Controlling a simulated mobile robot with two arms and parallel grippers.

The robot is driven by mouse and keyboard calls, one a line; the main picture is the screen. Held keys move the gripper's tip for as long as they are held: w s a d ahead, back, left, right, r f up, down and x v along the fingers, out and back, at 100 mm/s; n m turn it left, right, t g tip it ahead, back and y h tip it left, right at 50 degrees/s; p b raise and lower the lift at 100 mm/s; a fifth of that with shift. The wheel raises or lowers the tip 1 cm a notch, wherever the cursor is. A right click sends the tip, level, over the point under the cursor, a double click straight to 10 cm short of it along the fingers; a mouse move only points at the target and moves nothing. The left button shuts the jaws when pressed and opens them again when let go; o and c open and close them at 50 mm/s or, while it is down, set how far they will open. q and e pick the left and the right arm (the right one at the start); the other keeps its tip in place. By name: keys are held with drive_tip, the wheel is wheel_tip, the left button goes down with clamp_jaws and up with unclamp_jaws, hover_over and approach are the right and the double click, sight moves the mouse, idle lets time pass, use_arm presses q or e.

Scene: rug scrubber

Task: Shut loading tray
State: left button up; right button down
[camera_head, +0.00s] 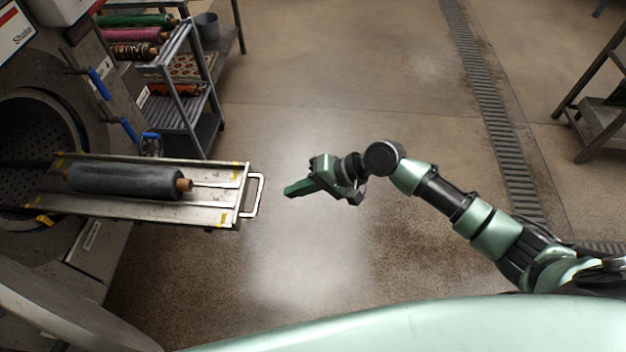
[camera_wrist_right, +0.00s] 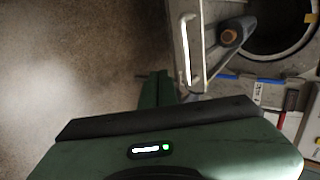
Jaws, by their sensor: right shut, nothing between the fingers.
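The loading tray (camera_head: 215,213) is a long metal tray that sticks out of the round machine opening at the left in the head view. A dark rolled rug (camera_head: 125,181) on a wooden core lies along it. A white loop handle (camera_head: 257,195) is on the tray's right end; it also shows in the right wrist view (camera_wrist_right: 187,58). My right gripper (camera_head: 287,192) is shut and empty, a short gap to the right of the handle in the head view. In the right wrist view its fingers (camera_wrist_right: 157,86) lie close beside the handle. My left gripper is not in view.
The machine's drum opening (camera_head: 35,125) is at the left. A shelf rack (camera_head: 190,95) with several rolled rugs and a grey bucket (camera_head: 207,26) stands behind the tray. A floor drain (camera_head: 490,100) and a metal table (camera_head: 600,120) are at the right. The middle floor is clear.

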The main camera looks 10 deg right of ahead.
drive_tip(key=shift+w+a+p, duration=0.2)
drive_tip(key=shift+w+a, duration=0.05)
drive_tip(key=shift+a, duration=0.5)
drive_tip(key=shift+w+a+p, duration=0.2)
drive_tip(key=shift+a+p, duration=0.05)
drive_tip(key=shift+a, duration=0.55)
drive_tip(key=shift+w+a+p, duration=0.2)
drive_tip(key=shift+w+a, duration=0.05)
drive_tip(key=shift+a, duration=0.5)
drive_tip(key=shift+a, duration=0.15)
